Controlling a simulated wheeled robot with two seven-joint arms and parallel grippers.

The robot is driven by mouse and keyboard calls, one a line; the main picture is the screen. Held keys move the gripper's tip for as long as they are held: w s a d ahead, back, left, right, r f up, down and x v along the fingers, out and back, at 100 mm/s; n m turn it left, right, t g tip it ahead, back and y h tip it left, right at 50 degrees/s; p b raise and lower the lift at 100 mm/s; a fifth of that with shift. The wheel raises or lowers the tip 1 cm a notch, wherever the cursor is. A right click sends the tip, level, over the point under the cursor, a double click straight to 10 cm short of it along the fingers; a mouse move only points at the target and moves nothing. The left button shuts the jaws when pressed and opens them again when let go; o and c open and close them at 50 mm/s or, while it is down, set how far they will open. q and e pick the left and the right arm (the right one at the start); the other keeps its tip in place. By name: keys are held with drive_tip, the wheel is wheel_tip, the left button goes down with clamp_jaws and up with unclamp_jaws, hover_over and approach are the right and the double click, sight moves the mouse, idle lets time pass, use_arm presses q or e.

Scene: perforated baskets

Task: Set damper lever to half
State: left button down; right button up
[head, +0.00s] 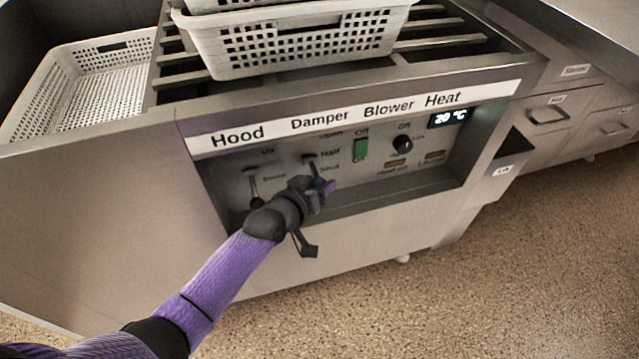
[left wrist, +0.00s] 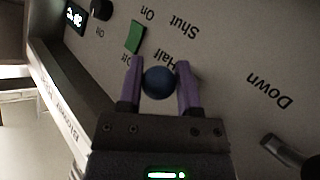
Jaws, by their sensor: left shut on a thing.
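The damper lever (head: 310,158) is on the control panel under the word Damper, beside the labels Open, Half and Shut. Its shaft is largely hidden by my gripper in the head view. In the left wrist view its round dark-blue knob (left wrist: 159,82) sits between the two purple fingers of my left gripper (left wrist: 160,80). In the head view my left gripper (head: 322,186) is at the lever's lower end, near the Shut label, shut on the knob. The lever's exact setting is hard to tell. My right gripper is not in view.
The hood lever (head: 253,186) is left of the damper lever, pointing down. A green blower switch (head: 361,149) and a black heat knob (head: 402,143) lie to the right. The panel is recessed under a labelled edge. White perforated baskets (head: 290,45) stand above.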

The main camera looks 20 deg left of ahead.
use_arm(q)
drive_tip(key=shift+c, duration=2.2)
unclamp_jaws()
drive_tip(key=shift+w+a+r, duration=0.15)
drive_tip(key=shift+w+r, duration=0.05)
drive_tip(key=shift+r, duration=0.15)
drive_tip(key=shift+o, duration=0.8)
drive_tip(key=shift+s+f, duration=0.1)
drive_tip(key=shift+f, duration=0.05)
drive_tip(key=shift+s+r+p, duration=0.2)
drive_tip(key=shift+s+p, duration=0.15)
drive_tip(key=p+v, duration=0.5)
drive_tip(key=v, duration=0.4)
drive_tip(key=shift+s+a+f, duration=0.1)
drive_tip(key=shift+s+f, duration=0.05)
